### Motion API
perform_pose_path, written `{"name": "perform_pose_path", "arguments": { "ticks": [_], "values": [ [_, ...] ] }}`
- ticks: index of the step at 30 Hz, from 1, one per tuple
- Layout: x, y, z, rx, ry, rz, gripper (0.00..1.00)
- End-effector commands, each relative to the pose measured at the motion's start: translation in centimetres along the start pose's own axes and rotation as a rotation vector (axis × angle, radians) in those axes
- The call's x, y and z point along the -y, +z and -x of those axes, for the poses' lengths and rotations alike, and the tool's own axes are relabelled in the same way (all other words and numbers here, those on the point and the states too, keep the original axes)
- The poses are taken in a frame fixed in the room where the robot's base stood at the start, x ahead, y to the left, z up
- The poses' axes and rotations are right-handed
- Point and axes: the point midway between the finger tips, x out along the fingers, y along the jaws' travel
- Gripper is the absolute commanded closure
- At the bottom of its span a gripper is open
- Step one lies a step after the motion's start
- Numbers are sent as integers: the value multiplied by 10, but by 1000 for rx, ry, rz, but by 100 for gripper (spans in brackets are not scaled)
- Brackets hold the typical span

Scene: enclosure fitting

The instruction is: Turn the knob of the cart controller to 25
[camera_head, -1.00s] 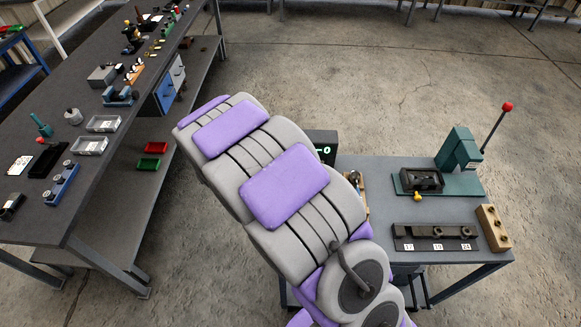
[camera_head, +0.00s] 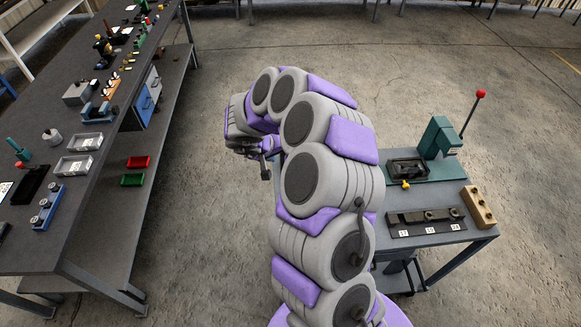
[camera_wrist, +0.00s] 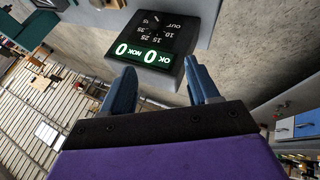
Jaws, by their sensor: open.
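The cart controller (camera_wrist: 152,34) is a dark box, upside down in the wrist view, with a numbered dial face and a lit green display reading 0 OK and 0 NOK. Its knob is too dark to make out clearly, so I cannot tell its setting. My gripper (camera_wrist: 160,84) is open and empty, its two blue fingers apart below the display in the picture, with no visible contact. In the head view my gripper (camera_head: 265,168) hangs left of the cart, and my arm hides the controller.
The cart (camera_head: 440,243) carries a green press (camera_head: 437,140) with a red-knobbed lever, a labelled dark strip (camera_head: 425,222) and a tan block (camera_head: 479,207). A long bench (camera_head: 85,200) with trays and parts stands at the left. Floor is clear between bench and arm.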

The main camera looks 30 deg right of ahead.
Motion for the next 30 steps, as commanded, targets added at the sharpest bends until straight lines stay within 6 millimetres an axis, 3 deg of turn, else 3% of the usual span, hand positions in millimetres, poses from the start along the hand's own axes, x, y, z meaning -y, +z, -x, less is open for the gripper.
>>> {"name": "perform_pose_path", "arguments": {
  "ticks": [3, 10, 30],
  "values": [
    [-5, 11, -6, 47, -1, -27, 40],
    [-1, 14, -26, 51, 2, -28, 40],
    [-1, 21, -154, 50, 3, -25, 40]
  ]
}}
